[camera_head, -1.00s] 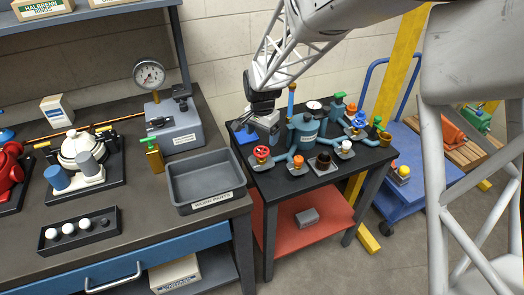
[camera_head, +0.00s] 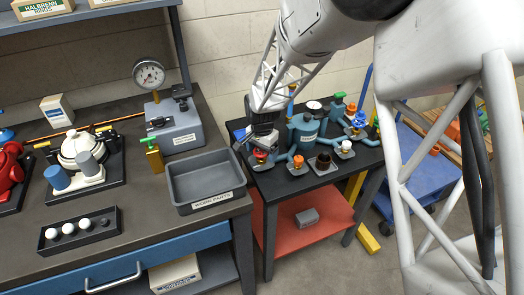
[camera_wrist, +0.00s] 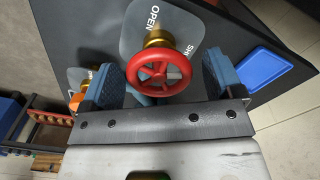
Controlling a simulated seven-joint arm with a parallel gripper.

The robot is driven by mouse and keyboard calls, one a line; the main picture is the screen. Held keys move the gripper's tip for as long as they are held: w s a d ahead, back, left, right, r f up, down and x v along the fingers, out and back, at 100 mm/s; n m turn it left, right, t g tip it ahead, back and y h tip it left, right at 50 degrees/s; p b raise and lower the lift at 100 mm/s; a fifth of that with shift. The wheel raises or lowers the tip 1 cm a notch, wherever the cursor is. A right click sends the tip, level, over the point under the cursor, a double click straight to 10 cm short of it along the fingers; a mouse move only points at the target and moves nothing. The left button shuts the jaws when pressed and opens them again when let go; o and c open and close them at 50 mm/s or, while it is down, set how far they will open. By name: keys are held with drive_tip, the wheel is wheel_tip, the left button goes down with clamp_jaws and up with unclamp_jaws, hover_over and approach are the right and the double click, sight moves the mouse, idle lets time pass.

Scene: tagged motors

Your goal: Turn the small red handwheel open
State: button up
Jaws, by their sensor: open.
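The small red handwheel (camera_wrist: 146,79) sits on a brass stem over a grey plate (camera_wrist: 133,38) marked "OPEN" and partly hidden "SH…" in the wrist view. My gripper (camera_wrist: 166,72) is open, with one blue-padded finger on each side of the wheel. Small gaps show between the pads and the rim, and I see no clear contact. In the head view the handwheel (camera_head: 260,156) shows only in part, under my gripper (camera_head: 257,148), at the front left of the small cart's dark top.
A teal tank (camera_head: 303,133) with pipes stands right of the wheel. An orange knob (camera_head: 298,161), a dark round fitting (camera_head: 323,161) and a white knob (camera_head: 346,147) line the cart's front. A grey bin (camera_head: 205,180) stands on the bench at left. A blue square (camera_wrist: 262,68) lies nearby.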

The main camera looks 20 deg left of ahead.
drive_tip(key=c, duration=0.9)
drive_tip(key=shift+n, duration=0.3)
drive_tip(key=n, duration=0.4)
drive_tip(key=shift+a, duration=0.1)
drive_tip(key=n, duration=0.5)
drive_tip(key=shift+n, duration=0.3)
drive_tip(key=n, duration=0.4)
drive_tip(key=shift+s+a, duration=0.1)
drive_tip(key=n, duration=0.5)
